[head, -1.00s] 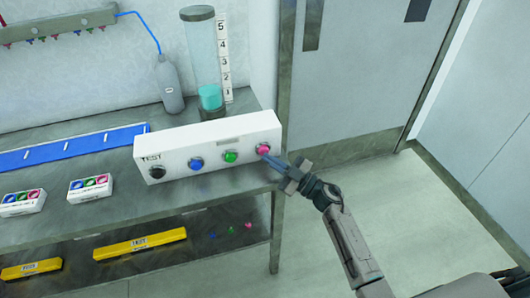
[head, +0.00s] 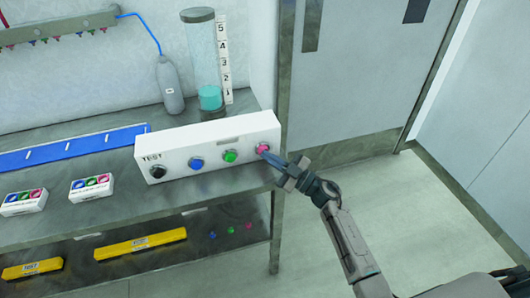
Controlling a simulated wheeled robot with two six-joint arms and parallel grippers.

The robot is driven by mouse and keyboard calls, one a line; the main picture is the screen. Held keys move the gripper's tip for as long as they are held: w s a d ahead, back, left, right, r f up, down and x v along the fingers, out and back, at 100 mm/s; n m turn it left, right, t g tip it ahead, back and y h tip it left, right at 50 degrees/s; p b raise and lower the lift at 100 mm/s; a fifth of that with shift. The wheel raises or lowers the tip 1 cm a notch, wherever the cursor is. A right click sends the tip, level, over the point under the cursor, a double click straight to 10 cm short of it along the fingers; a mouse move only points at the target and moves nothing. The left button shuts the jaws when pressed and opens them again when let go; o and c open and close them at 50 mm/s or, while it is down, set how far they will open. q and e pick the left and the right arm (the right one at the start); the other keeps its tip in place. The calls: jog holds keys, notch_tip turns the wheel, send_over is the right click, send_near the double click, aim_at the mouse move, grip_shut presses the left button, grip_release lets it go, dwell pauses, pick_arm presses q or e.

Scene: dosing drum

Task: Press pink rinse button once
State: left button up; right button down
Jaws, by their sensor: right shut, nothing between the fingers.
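The pink button (head: 262,148) is at the right end of the front face of a white control box (head: 210,142) on the shelf. On the same face are a green button (head: 230,156), a blue button (head: 196,164) and a black knob or button (head: 157,172) under the word TEST. My right gripper (head: 267,156) is shut and empty. Its tips are at the pink button's lower edge and seem to touch it or nearly so; I cannot tell whether the button is pushed in. My left gripper is not in view.
Behind the box stands a clear cylinder (head: 203,60) with teal liquid at its base, beside a numbered scale (head: 223,60). A grey bottle (head: 170,85) with a blue tube is to its left. Small button boxes (head: 91,187) and a blue strip (head: 70,148) lie left. Yellow bars (head: 140,243) lie below.

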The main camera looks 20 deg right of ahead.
aim_at(276, 182)
jog(key=shift+w+f, duration=0.1)
jog(key=shift+w, duration=0.05)
dwell(0.4)
jog(key=shift+s+f, duration=0.35)
jog(key=shift+f, duration=0.4)
jog(key=shift+s+f, duration=0.1)
jog(key=shift+s, duration=0.05)
jog(key=shift+s+d+f+p, duration=0.15)
jog(key=shift+s+p, duration=0.8)
jog(key=shift+s, duration=0.2)
jog(key=shift+s+p, duration=0.35)
jog(key=shift+s, duration=0.35)
jog(key=shift+s+r, duration=0.25)
jog(key=shift+s, duration=0.15)
jog(key=shift+w, duration=0.15)
